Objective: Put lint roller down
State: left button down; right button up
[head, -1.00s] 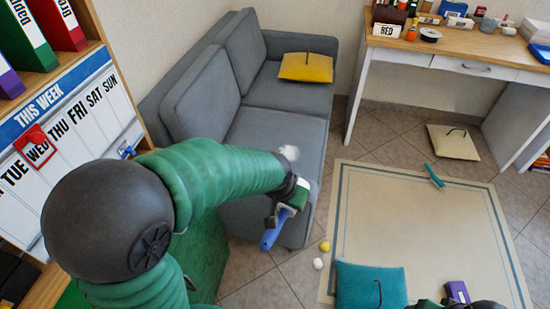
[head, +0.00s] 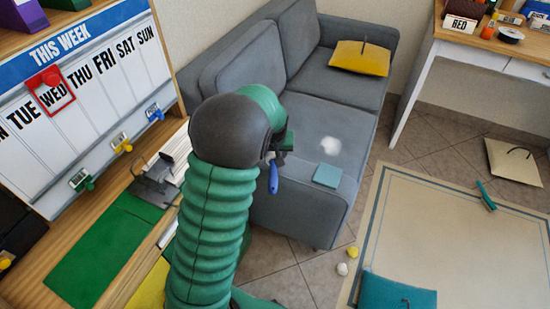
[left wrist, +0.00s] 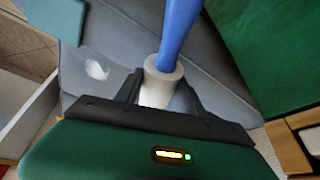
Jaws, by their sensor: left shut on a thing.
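The lint roller (head: 273,179) hangs from my left gripper (head: 278,156), its blue handle pointing down in the head view. In the left wrist view the gripper (left wrist: 160,90) is shut on the white roll (left wrist: 160,78), and the blue handle (left wrist: 181,28) extends away from the fingers. The roller is held in the air in front of the grey sofa (head: 300,195). White fluff (head: 331,146) lies on the sofa seat and also shows in the left wrist view (left wrist: 97,69). My right gripper is not in view.
A teal square (head: 327,176) lies on the sofa's near end. A wooden desk with a green mat (head: 100,245), a metal holder (head: 155,185) and a weekly board (head: 85,85) stands left. A yellow cushion (head: 360,57) is on the sofa. Two small balls (head: 347,260) lie on the floor.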

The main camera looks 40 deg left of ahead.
aim_at(274, 154)
pick_arm(q)
jog(key=shift+w+a+f, duration=0.25)
jog(key=shift+w+a, duration=0.65)
jog(key=shift+a, duration=0.15)
notch_tip(274, 154, down, 3)
jog(key=shift+w+r+b, duration=0.15)
jog(key=shift+b, duration=0.95)
jog(key=shift+d+f, duration=0.1)
jog(key=shift+f, duration=0.25)
jog(key=shift+r, duration=0.15)
jog(key=c, duration=0.7)
grip_release()
